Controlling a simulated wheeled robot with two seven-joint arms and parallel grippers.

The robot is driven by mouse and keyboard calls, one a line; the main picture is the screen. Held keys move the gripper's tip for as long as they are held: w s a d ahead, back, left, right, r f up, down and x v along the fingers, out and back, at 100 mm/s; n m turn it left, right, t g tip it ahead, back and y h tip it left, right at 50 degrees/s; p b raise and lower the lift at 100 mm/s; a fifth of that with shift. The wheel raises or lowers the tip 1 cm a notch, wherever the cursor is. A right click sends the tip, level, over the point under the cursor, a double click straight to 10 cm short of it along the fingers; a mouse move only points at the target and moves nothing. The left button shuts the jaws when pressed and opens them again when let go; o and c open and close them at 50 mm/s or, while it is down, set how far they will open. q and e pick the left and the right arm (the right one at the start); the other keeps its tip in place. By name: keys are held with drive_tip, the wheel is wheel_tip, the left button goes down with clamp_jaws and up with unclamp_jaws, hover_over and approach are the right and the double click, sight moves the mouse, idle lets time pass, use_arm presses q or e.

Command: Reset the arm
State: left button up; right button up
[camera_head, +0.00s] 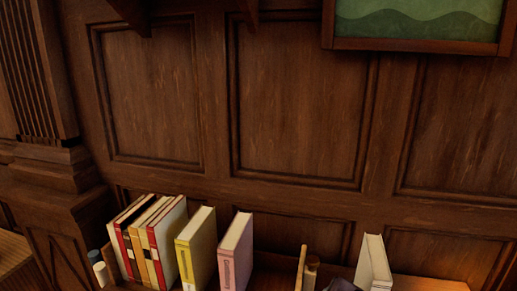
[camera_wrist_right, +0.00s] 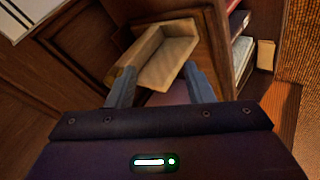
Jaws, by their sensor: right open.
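My right gripper (camera_wrist_right: 159,69) shows in the right wrist view with its two blue-grey fingers spread apart and nothing between the tips. Beyond the fingertips is a tan, L-shaped wooden-looking piece (camera_wrist_right: 168,60); I cannot tell exactly how far it is from them. My left gripper is in neither view. A small dark shape at the bottom edge of the head view is too cut off to identify.
In the head view, a row of upright books (camera_head: 150,240), a yellow book (camera_head: 197,247), a pink book (camera_head: 236,251) and a cream book (camera_head: 374,264) stand before a panelled wall (camera_head: 300,100). A framed green picture (camera_head: 420,18) hangs above. Shelves show at right in the wrist view.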

drive_tip(key=s+d+f+m+g, duration=0.3)
drive_tip(key=s+f+m, duration=0.2)
drive_tip(key=s+f, duration=0.25)
drive_tip(key=s+d+f+m+g, duration=0.2)
drive_tip(key=s+d+f+m, duration=0.3)
drive_tip(key=s, duration=0.4)
wheel_tip(320, 180, down, 31)
drive_tip(key=a+g+b, duration=0.1)
drive_tip(key=a+b, duration=0.1)
drive_tip(key=s+d+f, duration=0.2)
drive_tip(key=s+f, duration=0.8)
drive_tip(key=s+d+f+g, duration=0.1)
drive_tip(key=s+d+f, duration=0.1)
drive_tip(key=s+f, duration=0.8)
drive_tip(key=shift+s+f+n+b, duration=0.3)
drive_tip(key=shift+s+b, duration=0.15)
